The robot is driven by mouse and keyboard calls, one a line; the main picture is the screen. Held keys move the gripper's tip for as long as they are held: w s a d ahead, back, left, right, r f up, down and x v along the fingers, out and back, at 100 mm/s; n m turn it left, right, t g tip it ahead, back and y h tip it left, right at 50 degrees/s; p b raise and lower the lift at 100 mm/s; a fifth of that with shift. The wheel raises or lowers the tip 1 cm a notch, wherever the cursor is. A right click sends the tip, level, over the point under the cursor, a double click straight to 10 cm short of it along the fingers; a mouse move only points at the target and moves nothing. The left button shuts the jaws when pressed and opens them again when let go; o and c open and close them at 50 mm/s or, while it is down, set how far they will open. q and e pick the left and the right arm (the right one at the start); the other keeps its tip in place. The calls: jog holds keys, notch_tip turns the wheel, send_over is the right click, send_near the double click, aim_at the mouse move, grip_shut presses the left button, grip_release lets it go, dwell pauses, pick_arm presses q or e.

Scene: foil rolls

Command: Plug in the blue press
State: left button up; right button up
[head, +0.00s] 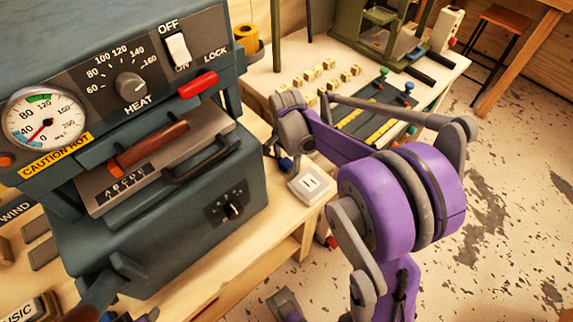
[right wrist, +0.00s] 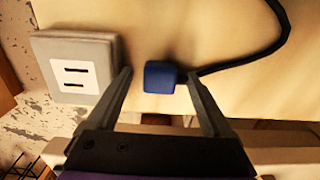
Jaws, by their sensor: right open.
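The blue press (head: 160,190) stands on the wooden bench at the left of the head view, with a dial, a heat knob and an OFF/ON switch. A white socket (head: 310,184) with two slots sits on the bench to its right; it also shows in the right wrist view (right wrist: 76,70). A blue plug (right wrist: 161,77) with a black cord lies on the bench beside the socket, apart from it. My right gripper (right wrist: 160,92) is open, with its fingers on either side of the plug. My left gripper is not clearly visible.
Small yellow type blocks (head: 322,73) and a dark tray (head: 378,112) lie behind my right arm. A green press (head: 375,35) stands at the back. A yellow roll (head: 247,38) sits behind the blue press. The bench's front edge is close to the socket.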

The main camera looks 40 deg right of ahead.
aim_at(286, 163)
grip_shut()
dwell(0.4)
jog(key=shift+r, duration=0.1)
pick_arm(q)
notch_tip(286, 163, up, 3)
jog(key=p, duration=0.2)
jog(key=shift+w+p, duration=0.1)
jog(key=shift+p, duration=0.25)
pick_arm(e)
notch_tip(286, 163, up, 18)
jog(key=shift+a, duration=0.1)
